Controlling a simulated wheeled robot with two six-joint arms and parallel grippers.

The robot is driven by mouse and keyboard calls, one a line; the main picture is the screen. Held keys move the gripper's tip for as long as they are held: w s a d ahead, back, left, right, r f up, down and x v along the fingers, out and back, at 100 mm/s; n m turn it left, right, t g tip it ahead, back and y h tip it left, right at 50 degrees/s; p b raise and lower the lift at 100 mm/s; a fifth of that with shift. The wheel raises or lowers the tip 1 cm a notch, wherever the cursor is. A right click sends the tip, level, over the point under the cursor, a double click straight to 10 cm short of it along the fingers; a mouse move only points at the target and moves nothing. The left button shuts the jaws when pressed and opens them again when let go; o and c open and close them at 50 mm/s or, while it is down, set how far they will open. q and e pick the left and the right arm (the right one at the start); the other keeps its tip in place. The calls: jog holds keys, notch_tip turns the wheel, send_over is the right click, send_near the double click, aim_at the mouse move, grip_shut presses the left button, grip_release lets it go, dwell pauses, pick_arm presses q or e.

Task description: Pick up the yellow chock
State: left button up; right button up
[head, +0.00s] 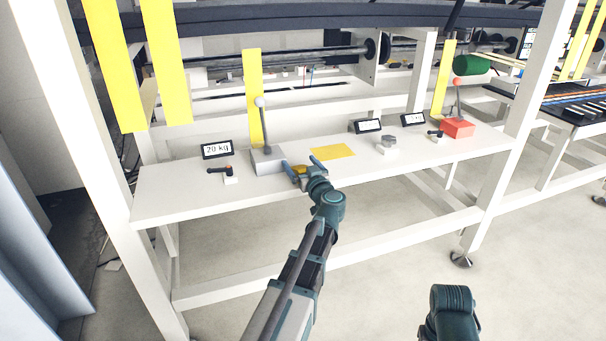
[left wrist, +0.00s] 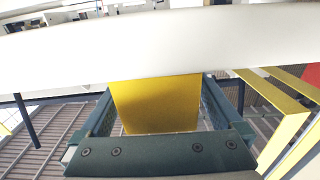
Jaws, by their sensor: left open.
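The yellow chock (head: 299,170) is on the white shelf near its front edge, mostly hidden by my left gripper. My left gripper (head: 302,165) is open, with one finger on each side of the chock. In the left wrist view the yellow chock (left wrist: 155,103) shows as a broad yellow face between the two dark teal fingers of my left gripper (left wrist: 160,105). Some gap shows beside it; contact cannot be told. My right gripper is not in view.
A grey lever box (head: 267,160) stands just left of the gripper. A flat yellow patch (head: 332,152) lies to the right. Farther right are a grey knob (head: 387,145) and a red lever box (head: 457,128). The white shelf (head: 180,200) is clear at front left.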

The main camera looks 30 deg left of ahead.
aim_at(301, 167)
pick_arm(q)
grip_shut()
dwell(0.3)
jog(key=shift+r, duration=0.1)
notch_tip(301, 167, up, 10)
jog(key=p, duration=1)
jog(key=shift+r, duration=0.1)
